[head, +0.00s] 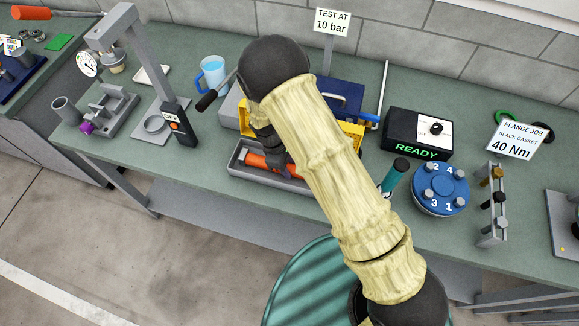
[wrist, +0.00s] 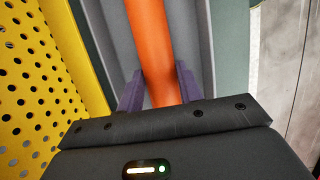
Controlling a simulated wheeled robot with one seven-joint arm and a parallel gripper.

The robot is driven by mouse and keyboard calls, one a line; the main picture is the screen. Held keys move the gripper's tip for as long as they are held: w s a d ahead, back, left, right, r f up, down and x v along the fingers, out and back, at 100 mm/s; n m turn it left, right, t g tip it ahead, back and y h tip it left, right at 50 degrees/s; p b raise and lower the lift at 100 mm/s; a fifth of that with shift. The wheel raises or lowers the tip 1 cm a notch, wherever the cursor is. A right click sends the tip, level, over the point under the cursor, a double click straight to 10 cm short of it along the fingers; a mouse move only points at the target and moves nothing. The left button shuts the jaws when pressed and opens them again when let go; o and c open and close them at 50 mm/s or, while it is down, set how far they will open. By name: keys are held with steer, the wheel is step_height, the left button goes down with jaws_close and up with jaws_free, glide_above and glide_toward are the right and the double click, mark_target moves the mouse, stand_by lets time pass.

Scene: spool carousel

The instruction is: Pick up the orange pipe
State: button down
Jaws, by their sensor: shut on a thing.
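The orange pipe (head: 262,162) lies in a grey tray (head: 238,158) on the workbench, partly hidden by my arm in the head view. In the wrist view the orange pipe (wrist: 150,45) runs up the picture between the two purple fingers of my gripper (wrist: 158,90). My gripper is shut on the pipe, one finger on each side. The pipe still appears within the tray's walls; I cannot tell whether it touches the floor of the tray.
A yellow perforated panel (wrist: 35,75) stands close to the left in the wrist view. A grey press (head: 142,75) and a blue mug (head: 213,73) are left of the tray. A black READY box (head: 402,128) and a blue flange (head: 438,190) are right.

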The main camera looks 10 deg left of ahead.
mark_target(288, 166)
steer(key=shift+r, duration=0.1)
step_height(288, 166, up, 10)
steer(key=b, duration=0.3)
stand_by(0.7)
